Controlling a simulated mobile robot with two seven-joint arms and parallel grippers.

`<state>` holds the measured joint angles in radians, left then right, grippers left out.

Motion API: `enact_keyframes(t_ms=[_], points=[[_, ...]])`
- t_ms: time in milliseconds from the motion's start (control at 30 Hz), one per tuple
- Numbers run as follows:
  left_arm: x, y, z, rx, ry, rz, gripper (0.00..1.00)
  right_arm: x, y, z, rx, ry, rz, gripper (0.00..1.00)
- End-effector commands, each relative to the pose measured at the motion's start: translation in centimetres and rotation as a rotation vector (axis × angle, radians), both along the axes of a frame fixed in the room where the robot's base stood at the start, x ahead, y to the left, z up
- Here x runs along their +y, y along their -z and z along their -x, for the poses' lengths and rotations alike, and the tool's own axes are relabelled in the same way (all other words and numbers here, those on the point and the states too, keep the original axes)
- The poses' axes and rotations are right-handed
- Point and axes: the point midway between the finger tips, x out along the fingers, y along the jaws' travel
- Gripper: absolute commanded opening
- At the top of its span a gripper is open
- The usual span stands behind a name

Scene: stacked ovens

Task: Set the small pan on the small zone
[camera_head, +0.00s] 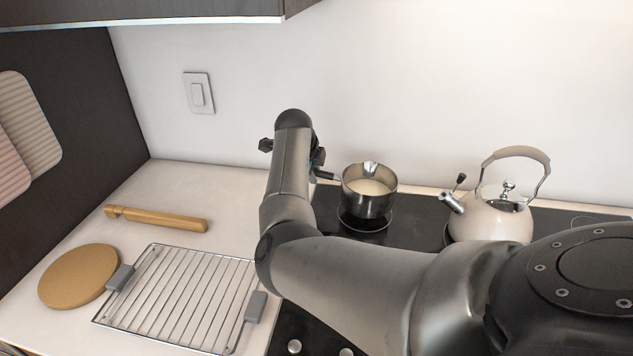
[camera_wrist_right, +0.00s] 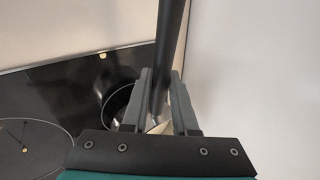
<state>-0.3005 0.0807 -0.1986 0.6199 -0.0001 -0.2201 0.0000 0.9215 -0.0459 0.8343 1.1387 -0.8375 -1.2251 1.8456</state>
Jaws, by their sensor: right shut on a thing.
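The small pan (camera_head: 368,203) is a shiny metal pot with a pale inside, upright over the left part of the black cooktop. Its dark handle (camera_head: 326,175) points left to my right gripper (camera_head: 318,162), which is mostly hidden behind my arm. In the right wrist view, my right gripper (camera_wrist_right: 161,76) is shut on the dark handle (camera_wrist_right: 172,35). A thin ring, seemingly the small zone (camera_head: 362,228), shows below and just in front of the pan. I cannot tell whether the pan touches the cooktop. My left gripper is not in view.
A cream kettle (camera_head: 490,222) stands right of the pan on the cooktop (camera_head: 415,232). A wall rises close behind the pan.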

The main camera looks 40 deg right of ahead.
Motion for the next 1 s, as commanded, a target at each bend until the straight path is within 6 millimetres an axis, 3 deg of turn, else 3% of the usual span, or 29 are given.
enact_keyframes(t_ms=[267,467,500,700,767,1000], points=[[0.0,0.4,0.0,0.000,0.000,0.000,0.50,-0.2,3.1,0.0,0.000,0.000,0.006,0.00],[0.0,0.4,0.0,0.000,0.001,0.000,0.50,-0.2,3.3,0.0,-0.003,0.000,0.006,0.00],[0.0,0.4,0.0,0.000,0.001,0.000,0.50,0.0,3.6,0.0,-0.001,0.001,-0.002,0.28],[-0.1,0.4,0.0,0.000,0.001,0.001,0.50,0.0,3.6,0.0,0.000,0.001,-0.001,0.50],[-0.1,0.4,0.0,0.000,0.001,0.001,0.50,0.0,3.6,0.0,0.000,0.001,-0.001,0.57],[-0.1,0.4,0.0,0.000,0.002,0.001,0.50,0.0,3.5,0.0,0.000,0.000,0.000,0.57]])
